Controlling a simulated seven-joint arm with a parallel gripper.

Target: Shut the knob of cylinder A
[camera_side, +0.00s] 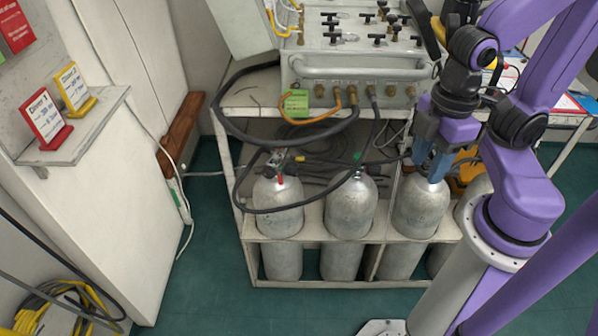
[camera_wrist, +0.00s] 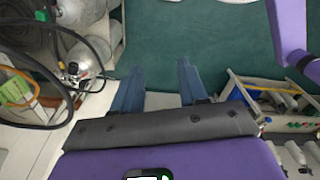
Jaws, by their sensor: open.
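Several grey gas cylinders stand in a white rack in the side view: a left one (camera_side: 278,205) with a small red mark near its top, a middle one (camera_side: 350,207) and a right one (camera_side: 420,207). A further one is mostly hidden behind my arm. I cannot read which is cylinder A, nor make out its knob clearly. My gripper (camera_side: 431,168) has blue fingers, apart and empty, at the top of the right cylinder; contact cannot be told. In the wrist view my gripper (camera_wrist: 160,76) is open over green floor, with a cylinder (camera_wrist: 88,56) and its valve (camera_wrist: 72,70) to the left.
The air panel (camera_side: 355,70) with black valves stands above the cylinders. A thick black hose (camera_side: 236,130) loops from it over the left cylinder. A green tag (camera_side: 296,103) hangs at its front. A white cabinet (camera_side: 120,200) stands left; green floor (camera_side: 210,250) between is clear.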

